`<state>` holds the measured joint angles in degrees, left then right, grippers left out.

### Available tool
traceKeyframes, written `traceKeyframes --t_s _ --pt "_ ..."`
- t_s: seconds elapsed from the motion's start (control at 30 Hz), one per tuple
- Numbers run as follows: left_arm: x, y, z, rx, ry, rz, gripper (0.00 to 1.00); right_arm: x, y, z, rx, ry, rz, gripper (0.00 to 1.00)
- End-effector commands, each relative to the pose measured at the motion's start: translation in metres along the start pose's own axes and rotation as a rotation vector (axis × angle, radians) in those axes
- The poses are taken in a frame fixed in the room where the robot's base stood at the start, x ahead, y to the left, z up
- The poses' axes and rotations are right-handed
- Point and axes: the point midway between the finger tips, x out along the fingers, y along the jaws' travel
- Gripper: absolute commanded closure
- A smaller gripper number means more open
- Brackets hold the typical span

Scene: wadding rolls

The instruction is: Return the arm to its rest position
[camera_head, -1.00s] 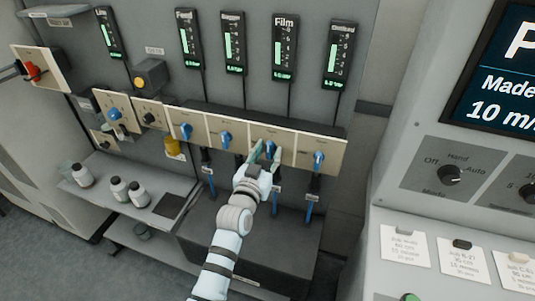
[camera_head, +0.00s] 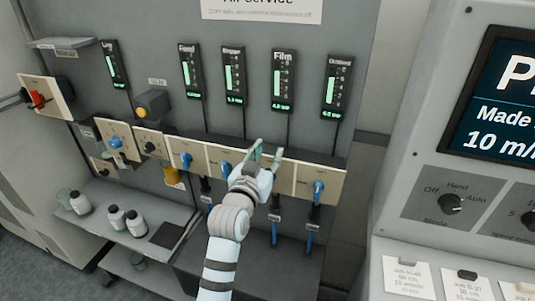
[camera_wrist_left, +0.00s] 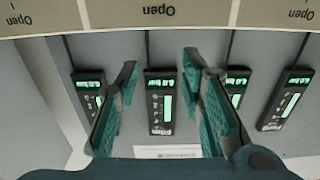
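My left gripper (camera_head: 266,154) is open and empty in front of the beige valve panel (camera_head: 308,170), near the panel's upper edge below the Film gauge (camera_head: 283,80). Its hand hides the knob below that gauge. In the left wrist view the two teal fingers of the left gripper (camera_wrist_left: 160,72) stand wide apart with nothing between them. The Film gauge (camera_wrist_left: 160,102) shows upside down beyond them. My left arm reaches up from the bottom of the head view. My right gripper is in neither view.
Blue knobs, such as the right-end one (camera_head: 318,189), stick out from the panel. A grey shelf (camera_head: 190,210) with white bottles (camera_head: 115,217) is at the left. A console (camera_head: 430,150) with a screen stands close at the right. The floor at lower left is clear.

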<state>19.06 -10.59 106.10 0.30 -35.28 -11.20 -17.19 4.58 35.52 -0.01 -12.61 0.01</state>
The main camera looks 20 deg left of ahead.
Motion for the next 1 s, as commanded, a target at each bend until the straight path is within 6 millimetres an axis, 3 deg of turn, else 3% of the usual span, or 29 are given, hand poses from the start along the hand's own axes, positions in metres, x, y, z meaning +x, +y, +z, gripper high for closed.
traceKeyframes --t_s 0.07,0.13,0.23,0.4,0.5,0.7,0.87,0.9,1.0 --pt "-0.002 -0.001 0.005 0.001 -0.012 0.000 0.65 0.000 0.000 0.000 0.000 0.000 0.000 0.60" --pt "-0.011 -0.004 0.023 0.002 -0.060 -0.001 0.65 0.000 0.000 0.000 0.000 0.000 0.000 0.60" --pt "-0.043 -0.015 0.075 0.009 -0.210 -0.005 0.65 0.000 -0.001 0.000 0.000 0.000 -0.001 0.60" --pt "-0.147 -0.036 0.182 0.026 -0.585 -0.016 0.65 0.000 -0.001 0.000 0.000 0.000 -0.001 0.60" --pt "-0.206 -0.044 0.219 0.035 -0.762 -0.023 0.65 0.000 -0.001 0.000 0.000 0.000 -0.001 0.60" --pt "-0.310 -0.056 0.257 0.056 -1.047 -0.037 0.65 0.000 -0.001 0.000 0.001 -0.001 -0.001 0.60" --pt "-0.387 -0.062 0.268 0.076 -1.247 -0.048 0.65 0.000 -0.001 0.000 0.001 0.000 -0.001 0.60" --pt "-0.393 -0.064 0.278 0.075 -1.276 -0.052 0.65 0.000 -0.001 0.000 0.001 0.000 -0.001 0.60" --pt "-0.384 -0.068 0.324 0.068 -1.296 -0.056 0.65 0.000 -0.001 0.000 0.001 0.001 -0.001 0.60"
